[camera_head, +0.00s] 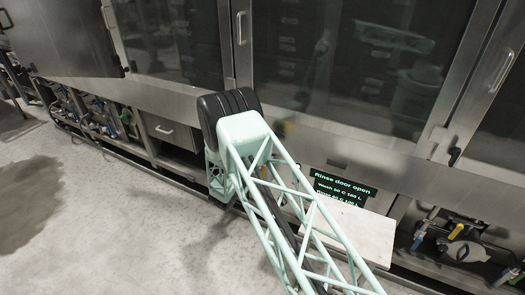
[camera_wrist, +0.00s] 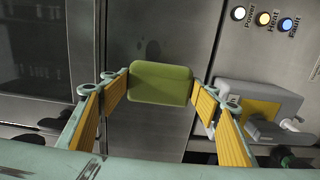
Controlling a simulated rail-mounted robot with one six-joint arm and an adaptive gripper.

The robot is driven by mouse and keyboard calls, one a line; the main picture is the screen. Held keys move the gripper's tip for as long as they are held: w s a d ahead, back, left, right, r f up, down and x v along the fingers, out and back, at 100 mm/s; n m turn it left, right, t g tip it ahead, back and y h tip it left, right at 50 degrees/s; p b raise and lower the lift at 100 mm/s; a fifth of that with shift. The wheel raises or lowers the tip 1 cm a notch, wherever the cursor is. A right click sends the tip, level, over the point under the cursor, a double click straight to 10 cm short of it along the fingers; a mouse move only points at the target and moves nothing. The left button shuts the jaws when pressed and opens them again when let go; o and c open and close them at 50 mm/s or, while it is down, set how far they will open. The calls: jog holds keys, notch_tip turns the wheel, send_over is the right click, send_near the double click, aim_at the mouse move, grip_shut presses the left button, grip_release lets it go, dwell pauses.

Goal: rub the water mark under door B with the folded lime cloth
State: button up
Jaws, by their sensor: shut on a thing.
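The folded lime cloth (camera_wrist: 160,83) is a small, rounded olive-green pad. In the wrist view my gripper (camera_wrist: 160,90) is shut on it, with yellow-lined fingers at its left and right sides. The cloth is in front of a steel panel (camera_wrist: 150,130); I cannot tell whether it touches. In the head view my arm hides the gripper and cloth. No door letter is readable, so I cannot tell which is door B.
The washer has glass doors (camera_head: 345,60), and a dark door (camera_head: 62,35) stands open at left. A text display (camera_head: 340,188) reads "Rinse door open". Pipes and valves (camera_head: 465,240) sit low at right. A dark patch (camera_head: 25,195) marks the otherwise clear floor. Wrist view shows indicator lights (camera_wrist: 262,18).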

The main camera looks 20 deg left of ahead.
aim_at(287, 141)
jog(key=shift+w+d, duration=0.2)
jog(key=shift+w, duration=1.85)
jog(key=shift+w+d+b, duration=0.1)
jog(key=shift+w+b, duration=0.45)
jog(key=shift+w, duration=0.5)
jog(key=shift+s+d+b, duration=0.15)
jog(key=shift+d, duration=0.75)
jog(key=shift+s+d+b, duration=0.15)
jog(key=shift+d, duration=0.7)
jog(key=shift+d, duration=0.15)
jog(key=shift+d+b, duration=0.45)
jog(key=shift+d, duration=1.2)
